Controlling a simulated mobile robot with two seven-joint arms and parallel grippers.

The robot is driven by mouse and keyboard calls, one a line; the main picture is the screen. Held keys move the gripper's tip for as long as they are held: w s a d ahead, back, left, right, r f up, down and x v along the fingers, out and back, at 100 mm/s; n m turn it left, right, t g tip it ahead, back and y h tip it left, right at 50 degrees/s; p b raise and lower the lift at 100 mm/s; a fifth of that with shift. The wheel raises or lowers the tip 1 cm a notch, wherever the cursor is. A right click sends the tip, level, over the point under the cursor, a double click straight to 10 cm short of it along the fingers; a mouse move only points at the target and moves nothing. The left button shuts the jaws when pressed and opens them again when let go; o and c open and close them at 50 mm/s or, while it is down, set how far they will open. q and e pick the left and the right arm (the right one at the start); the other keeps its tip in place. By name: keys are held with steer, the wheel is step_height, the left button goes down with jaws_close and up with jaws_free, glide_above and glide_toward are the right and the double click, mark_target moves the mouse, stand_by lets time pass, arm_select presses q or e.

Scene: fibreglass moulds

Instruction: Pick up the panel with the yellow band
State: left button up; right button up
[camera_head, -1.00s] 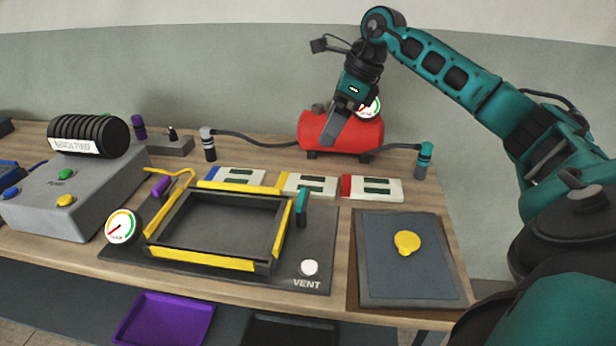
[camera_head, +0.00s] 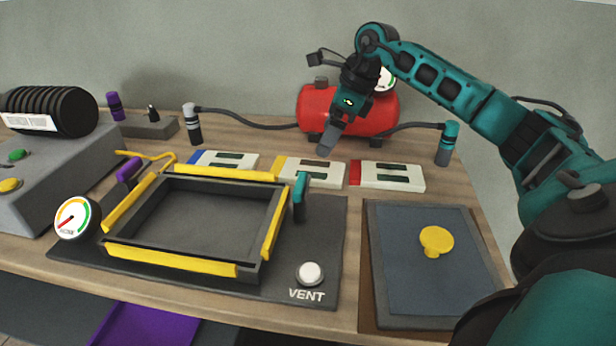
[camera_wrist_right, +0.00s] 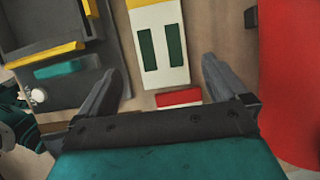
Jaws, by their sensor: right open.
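The panel with the yellow band (camera_head: 309,173) lies flat on the bench, a pale plate with dark green slots and a yellow band at its left end. It lies between the blue-band panel (camera_head: 224,161) and the red-band panel (camera_head: 390,177). My right gripper (camera_head: 326,150) points down just above and behind it. In the right wrist view, my right gripper (camera_wrist_right: 160,80) is open and empty. The yellow-band panel (camera_wrist_right: 161,45) shows ahead of the gap between its fingers; its yellow band is at the top edge. My left gripper is not in view.
A red tank (camera_head: 352,115) with hoses stands close behind the gripper. The yellow-edged mould frame (camera_head: 190,266) with a teal clamp (camera_head: 300,196) is in front. A grey mat (camera_head: 410,285) with a yellow knob (camera_head: 436,240) lies to the right.

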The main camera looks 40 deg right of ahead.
mark_target(309, 169)
steer(key=x, duration=0.9)
steer(key=shift+b, duration=0.4)
steer(key=shift+c, duration=0.4)
steer(key=shift+r, duration=0.1)
steer(key=c, duration=0.8)
